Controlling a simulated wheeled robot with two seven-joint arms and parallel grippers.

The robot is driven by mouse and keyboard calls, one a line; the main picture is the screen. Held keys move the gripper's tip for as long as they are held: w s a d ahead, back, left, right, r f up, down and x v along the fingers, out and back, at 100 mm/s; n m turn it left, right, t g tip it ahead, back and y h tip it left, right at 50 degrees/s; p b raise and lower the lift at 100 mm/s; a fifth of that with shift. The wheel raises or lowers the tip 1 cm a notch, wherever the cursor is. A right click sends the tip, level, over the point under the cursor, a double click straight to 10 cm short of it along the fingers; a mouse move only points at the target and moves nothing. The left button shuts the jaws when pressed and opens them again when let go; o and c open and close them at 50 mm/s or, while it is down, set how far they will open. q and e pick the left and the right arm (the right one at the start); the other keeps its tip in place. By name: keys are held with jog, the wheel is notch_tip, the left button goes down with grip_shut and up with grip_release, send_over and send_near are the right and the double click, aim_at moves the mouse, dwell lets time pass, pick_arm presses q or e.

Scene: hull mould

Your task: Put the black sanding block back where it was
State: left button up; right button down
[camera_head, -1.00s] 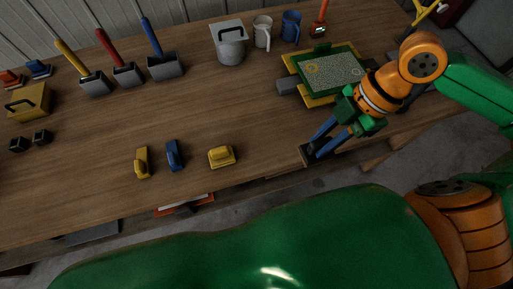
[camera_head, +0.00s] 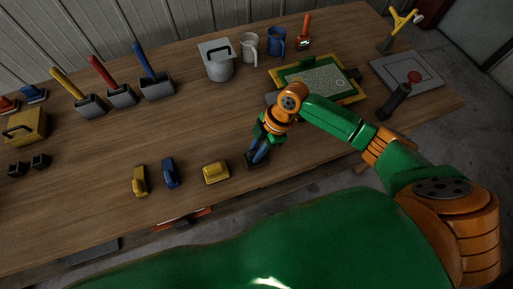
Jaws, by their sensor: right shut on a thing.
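My right gripper (camera_head: 258,154) is shut on the black sanding block (camera_head: 252,162). It holds the block low over the front part of the wooden table, to the right of a yellow block (camera_head: 215,173). The black block is small and dark and partly covered by the fingers. I cannot tell whether it touches the table. A blue block (camera_head: 170,173) and another yellow block (camera_head: 139,181) stand further left in the same row. My left gripper is not in view.
Behind my right arm lies a green board with a yellow frame (camera_head: 279,77). A lidded grey bucket (camera_head: 219,66) and mugs stand at the back. The table's middle (camera_head: 160,125) is clear.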

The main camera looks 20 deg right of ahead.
jog(key=shift+f, duration=0.2)
jog(key=c, duration=0.7)
grip_release()
jog(key=shift+c, duration=0.2)
jog(key=shift+r, duration=0.15)
jog(key=v, duration=1.2)
